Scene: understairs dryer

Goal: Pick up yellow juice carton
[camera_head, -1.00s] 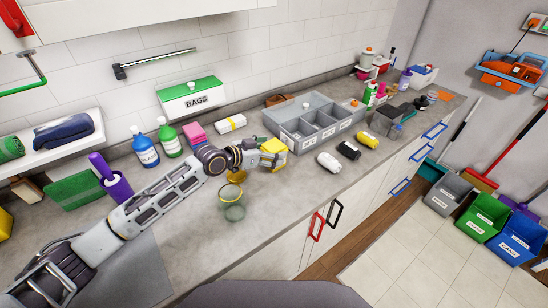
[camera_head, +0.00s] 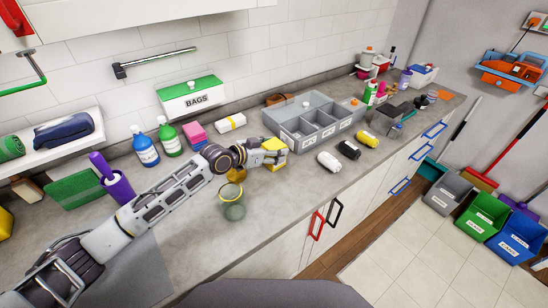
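A yellow block-shaped carton (camera_head: 278,145) stands on the counter in front of the grey divided bin. My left gripper (camera_head: 277,157) is at the carton, its fingers across the carton's near face. The fingers hide the carton's middle; yellow shows above and below them. I cannot tell whether they are shut on it. The carton appears to rest on the counter. My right gripper is not in view.
A glass with a yellow rim (camera_head: 233,202) stands below my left wrist. The grey divided bin (camera_head: 290,137) is just behind the carton. White (camera_head: 329,161), black (camera_head: 349,150) and yellow (camera_head: 368,139) rolls lie to the right.

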